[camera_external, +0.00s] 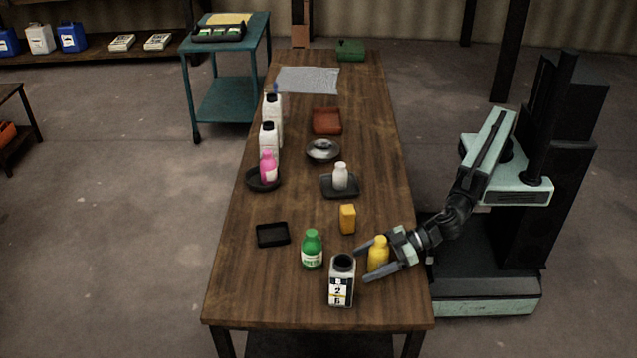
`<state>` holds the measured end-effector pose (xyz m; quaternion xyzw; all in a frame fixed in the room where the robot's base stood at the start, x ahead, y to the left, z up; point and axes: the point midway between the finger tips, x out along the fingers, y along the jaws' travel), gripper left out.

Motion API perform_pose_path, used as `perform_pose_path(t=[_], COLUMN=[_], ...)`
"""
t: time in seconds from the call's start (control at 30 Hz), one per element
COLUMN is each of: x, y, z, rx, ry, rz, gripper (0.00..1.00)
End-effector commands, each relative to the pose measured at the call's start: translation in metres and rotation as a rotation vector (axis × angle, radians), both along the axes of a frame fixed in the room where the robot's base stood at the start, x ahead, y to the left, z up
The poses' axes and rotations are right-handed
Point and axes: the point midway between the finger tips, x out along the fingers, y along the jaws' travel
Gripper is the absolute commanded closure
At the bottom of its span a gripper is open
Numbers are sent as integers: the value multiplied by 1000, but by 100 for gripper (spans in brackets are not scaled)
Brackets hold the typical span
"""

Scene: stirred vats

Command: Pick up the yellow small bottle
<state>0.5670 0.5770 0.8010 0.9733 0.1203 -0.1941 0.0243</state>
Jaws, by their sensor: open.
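The yellow small bottle (378,254) stands upright near the right front part of the wooden table (300,300). My gripper (364,263) reaches in from the right, low over the table. Its two fingers are spread, one on the far side and one on the near side of the bottle, and the bottle shows between them. The near finger covers part of the bottle's base. I cannot tell whether either finger touches it.
A white labelled jar (341,281) and a green bottle (312,250) stand just left of my gripper. A yellow-orange box (347,219) stands behind it. A black tray (272,234) lies further left. The table's right edge is close under my arm.

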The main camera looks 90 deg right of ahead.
Motion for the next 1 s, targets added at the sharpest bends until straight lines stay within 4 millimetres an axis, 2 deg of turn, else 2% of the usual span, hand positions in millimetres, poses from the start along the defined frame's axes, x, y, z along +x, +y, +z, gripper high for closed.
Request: perform_pose_path(t=[0.07,0.3,0.33,0.67,0.77,1.0], x=[0,-1,-1,-1,0,0], y=[0,0,0,0,0,0], z=[1,1,1,8,21,72], rx=[0,0,0,0,0,1], ry=[0,0,0,0,0,-1], rz=[0,0,0,0,-1,-1], gripper=[27,94,100,100,100,100])
